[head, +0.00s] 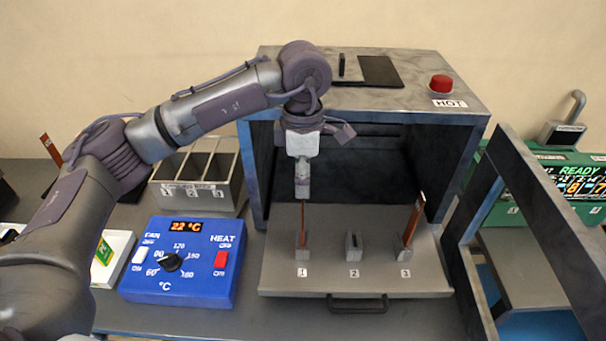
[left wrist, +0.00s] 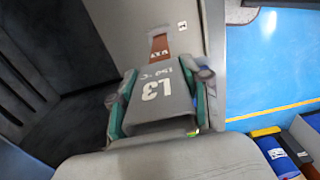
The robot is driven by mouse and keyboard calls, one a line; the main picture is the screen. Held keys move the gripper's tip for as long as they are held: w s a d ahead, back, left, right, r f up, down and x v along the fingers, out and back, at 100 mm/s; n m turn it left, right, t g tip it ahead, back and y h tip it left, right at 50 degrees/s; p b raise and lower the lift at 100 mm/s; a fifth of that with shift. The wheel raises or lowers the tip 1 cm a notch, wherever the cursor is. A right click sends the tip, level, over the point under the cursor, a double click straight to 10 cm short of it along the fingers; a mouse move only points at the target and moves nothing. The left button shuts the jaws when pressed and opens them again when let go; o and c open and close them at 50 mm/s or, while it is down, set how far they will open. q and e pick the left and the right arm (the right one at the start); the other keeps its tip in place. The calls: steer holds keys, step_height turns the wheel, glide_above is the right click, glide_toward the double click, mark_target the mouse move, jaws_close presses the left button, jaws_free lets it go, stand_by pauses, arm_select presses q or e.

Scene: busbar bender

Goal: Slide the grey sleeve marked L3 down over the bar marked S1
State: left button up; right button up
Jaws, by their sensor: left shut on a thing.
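My left gripper (head: 302,181) is shut on a grey sleeve, which hangs upright below it. In the left wrist view the sleeve (left wrist: 160,88) sits between the green-edged fingers and reads L3 and 150 °C. A copper bar (head: 303,217) stands upright in the holder at mark 1, directly under the sleeve. In the left wrist view a copper bar (left wrist: 159,47) shows just past the sleeve's far end; its marking is not clearly legible. I cannot tell whether the bar's top is inside the sleeve. My right gripper is not in view.
The oven's pulled-out shelf (head: 320,281) has an empty holder (head: 353,246) at mark 2 and a tilted copper bar (head: 413,219) at mark 3. The HOT oven box (head: 470,98) stands behind. Its open door (head: 540,220) is at right; a blue heat controller (head: 183,262) is at left.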

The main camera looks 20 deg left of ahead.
arm_select(q)
steer(key=shift+f+b, duration=2.05)
steer(key=shift+f, duration=0.35)
steer(key=shift+f+b, duration=0.65)
steer(key=shift+f, duration=0.1)
steer(key=o, duration=0.9)
steer(key=shift+o, duration=0.3)
steer(key=o, duration=0.4)
steer(key=shift+r, duration=0.1)
